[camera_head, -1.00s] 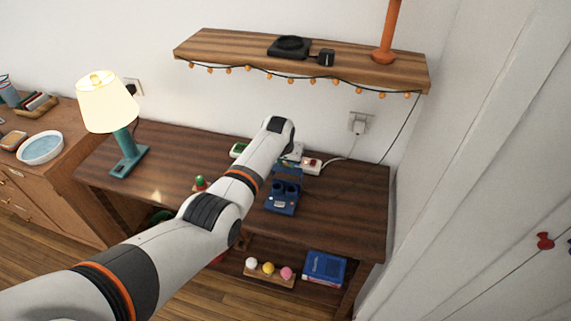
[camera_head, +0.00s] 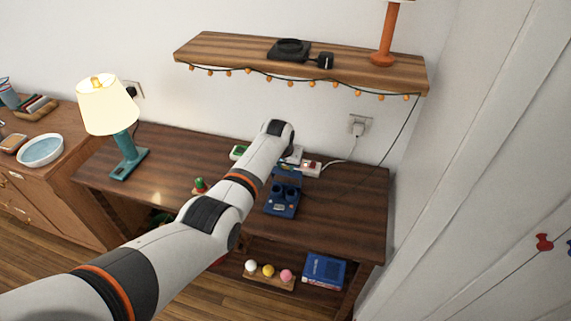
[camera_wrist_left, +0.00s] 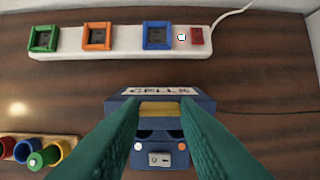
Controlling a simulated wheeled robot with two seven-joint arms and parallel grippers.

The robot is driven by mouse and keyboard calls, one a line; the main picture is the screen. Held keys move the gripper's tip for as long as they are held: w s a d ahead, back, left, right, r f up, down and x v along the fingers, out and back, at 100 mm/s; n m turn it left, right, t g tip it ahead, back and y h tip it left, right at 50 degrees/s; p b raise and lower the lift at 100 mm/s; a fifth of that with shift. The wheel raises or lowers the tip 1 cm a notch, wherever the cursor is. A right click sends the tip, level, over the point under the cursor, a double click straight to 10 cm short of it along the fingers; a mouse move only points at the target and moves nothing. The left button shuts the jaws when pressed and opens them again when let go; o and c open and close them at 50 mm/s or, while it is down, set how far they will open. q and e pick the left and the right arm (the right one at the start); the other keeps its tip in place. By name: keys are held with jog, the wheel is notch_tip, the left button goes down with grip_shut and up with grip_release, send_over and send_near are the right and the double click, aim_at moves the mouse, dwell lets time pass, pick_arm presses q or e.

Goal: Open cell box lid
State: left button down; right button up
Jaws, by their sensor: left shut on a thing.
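The blue cell box (camera_head: 281,208) stands on the brown desk, with two dark round wells showing in front. Its lid, marked CELLS (camera_wrist_left: 158,91), is at the back of the box and looks raised. A yellow strip (camera_wrist_left: 161,108) lies below the lettering. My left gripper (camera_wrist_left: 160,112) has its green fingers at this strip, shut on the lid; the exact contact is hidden. In the head view my left forearm and wrist cover the gripper's fingers. A small switch (camera_wrist_left: 160,159) is on the box front. My right gripper is in neither view.
A white power strip (camera_wrist_left: 120,47) with green, orange and blue sockets and a red switch lies behind the box. A lamp (camera_head: 124,150) stands at the desk's left. A shelf (camera_head: 220,49) hangs above.

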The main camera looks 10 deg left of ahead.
pick_arm(q)
jog(key=c, duration=1.1)
grip_release()
jog(key=shift+r, duration=0.55)
jog(key=v, duration=1.1)
jog(key=shift+s+p, duration=0.15)
jog(key=shift+p, duration=0.25)
